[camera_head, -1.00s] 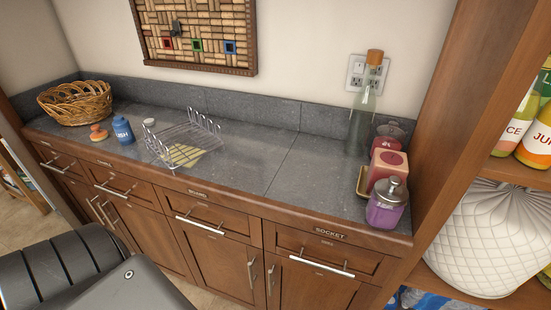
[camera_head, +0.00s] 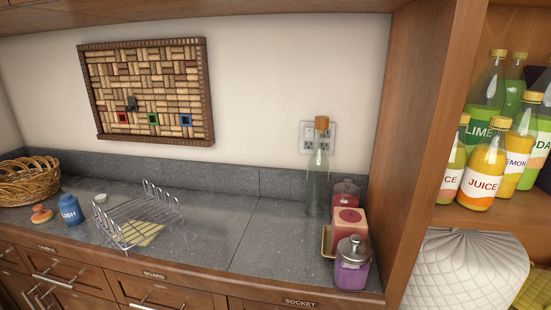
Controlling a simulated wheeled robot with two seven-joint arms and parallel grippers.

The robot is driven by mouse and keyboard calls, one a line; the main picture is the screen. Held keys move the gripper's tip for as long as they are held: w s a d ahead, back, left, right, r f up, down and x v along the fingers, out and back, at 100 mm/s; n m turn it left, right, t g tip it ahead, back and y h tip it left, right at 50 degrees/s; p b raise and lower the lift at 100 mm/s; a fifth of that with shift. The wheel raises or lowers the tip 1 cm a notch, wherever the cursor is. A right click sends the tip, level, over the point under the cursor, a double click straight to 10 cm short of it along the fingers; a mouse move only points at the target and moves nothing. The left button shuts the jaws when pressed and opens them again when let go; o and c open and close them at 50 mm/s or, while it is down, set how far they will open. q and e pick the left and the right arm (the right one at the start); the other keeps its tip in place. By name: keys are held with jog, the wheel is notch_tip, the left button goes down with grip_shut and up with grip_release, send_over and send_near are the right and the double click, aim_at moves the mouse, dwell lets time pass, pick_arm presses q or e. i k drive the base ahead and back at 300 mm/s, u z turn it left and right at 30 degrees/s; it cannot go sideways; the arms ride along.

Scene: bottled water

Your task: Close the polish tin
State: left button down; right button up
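A blue tin (camera_head: 70,210) with white lettering ending in what looks like "LISH" stands upright on the grey counter at the left. Its top is small in view, and I cannot tell whether it is open. A terracotta-coloured piece with a round knob (camera_head: 41,214) lies just left of it. A small whitish round piece (camera_head: 100,198) lies to its right, behind. I cannot tell whether either piece is a lid for the tin. Neither of my grippers is in view.
A wicker basket (camera_head: 28,183) stands at the far left, and a wire rack (camera_head: 150,216) right of the tin. The counter middle (camera_head: 215,235) is clear. A glass bottle (camera_head: 317,180), a pink box (camera_head: 348,229) and a purple jar (camera_head: 352,268) crowd the right end.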

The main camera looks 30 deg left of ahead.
aim_at(70, 205)
jog(key=u, duration=2.25)
